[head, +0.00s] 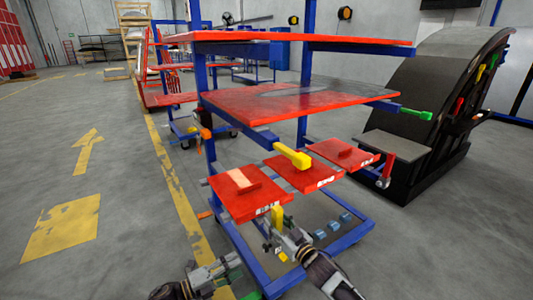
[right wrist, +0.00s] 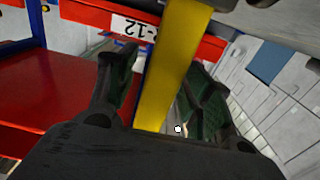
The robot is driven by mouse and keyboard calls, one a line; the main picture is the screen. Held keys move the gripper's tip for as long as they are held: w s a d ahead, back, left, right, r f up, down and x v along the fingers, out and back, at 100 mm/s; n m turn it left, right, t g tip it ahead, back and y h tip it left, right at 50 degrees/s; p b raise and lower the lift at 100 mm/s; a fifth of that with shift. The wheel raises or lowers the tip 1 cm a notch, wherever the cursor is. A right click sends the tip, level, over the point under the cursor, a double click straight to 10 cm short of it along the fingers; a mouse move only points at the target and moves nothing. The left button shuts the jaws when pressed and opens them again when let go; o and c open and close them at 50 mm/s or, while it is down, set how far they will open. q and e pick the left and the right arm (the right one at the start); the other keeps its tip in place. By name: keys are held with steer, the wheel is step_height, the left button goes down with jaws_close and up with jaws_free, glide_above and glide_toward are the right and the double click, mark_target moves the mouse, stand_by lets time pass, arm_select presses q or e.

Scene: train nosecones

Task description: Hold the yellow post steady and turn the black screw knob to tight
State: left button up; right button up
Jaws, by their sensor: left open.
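An upright yellow post (head: 277,215) stands at the front edge of the left red tray. In the right wrist view the yellow post (right wrist: 175,65) runs slantwise between the fingers of my right gripper (right wrist: 160,85). The fingers are spread, with a visible gap on the post's left; contact on its right is unclear. In the head view my right gripper (head: 284,238) is just below and beside the post. My left gripper (head: 230,268) is open and empty, lower left of the post and apart from it. I cannot make out the black screw knob clearly in either view.
Red trays (head: 250,204) with labels jut from the blue-framed rack, below its red shelves (head: 300,97). Another yellow handle-like piece (head: 293,155) sits by the middle tray. A blue lower frame (head: 340,243) lies beneath. The floor to the left is clear.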

stand_by(0.3)
steer(key=v, duration=1.2)
stand_by(0.5)
stand_by(0.3)
